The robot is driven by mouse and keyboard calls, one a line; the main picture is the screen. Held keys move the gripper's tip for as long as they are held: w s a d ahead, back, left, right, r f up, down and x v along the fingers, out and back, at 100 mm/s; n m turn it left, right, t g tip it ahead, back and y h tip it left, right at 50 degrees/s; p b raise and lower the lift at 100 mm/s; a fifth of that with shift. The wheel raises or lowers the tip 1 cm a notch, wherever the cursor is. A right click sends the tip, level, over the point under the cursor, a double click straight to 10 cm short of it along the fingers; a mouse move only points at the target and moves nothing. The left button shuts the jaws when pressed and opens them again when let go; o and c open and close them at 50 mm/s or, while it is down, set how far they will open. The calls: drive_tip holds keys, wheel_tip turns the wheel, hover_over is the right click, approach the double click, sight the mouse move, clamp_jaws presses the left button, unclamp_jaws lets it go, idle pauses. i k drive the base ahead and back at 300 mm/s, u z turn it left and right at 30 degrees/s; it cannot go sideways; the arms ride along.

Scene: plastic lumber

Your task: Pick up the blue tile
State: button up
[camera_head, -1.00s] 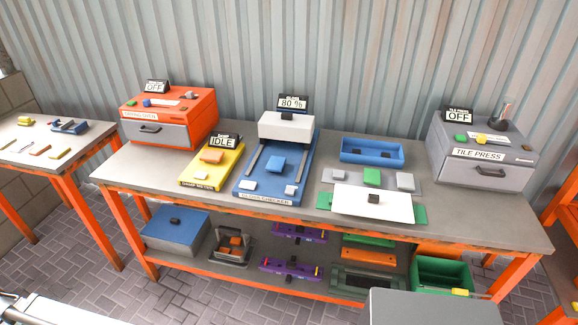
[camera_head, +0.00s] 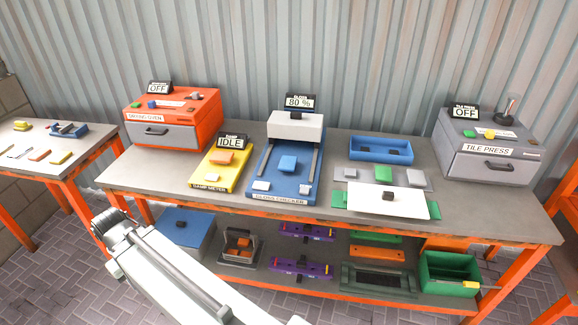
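The blue tile (camera_head: 287,162) lies on the bed of the blue gloss checker (camera_head: 262,181), between its two grey rails and in front of the white block. Nothing touches it from above and its top is in clear view. A pale link of my arm reaches in from the bottom edge toward the lower left, well away from the tile. I cannot make out my gripper in this view.
Left of the checker is a yellow damp meter (camera_head: 207,180) with an orange tile (camera_head: 222,157). A blue tray (camera_head: 380,156), a green block (camera_head: 383,174) and a white plate (camera_head: 368,200) stand right. The tile press (camera_head: 492,168) is far right.

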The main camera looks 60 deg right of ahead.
sight(287, 164)
drive_tip(key=z, duration=0.1)
drive_tip(key=i, duration=1)
drive_tip(key=u, duration=0.05)
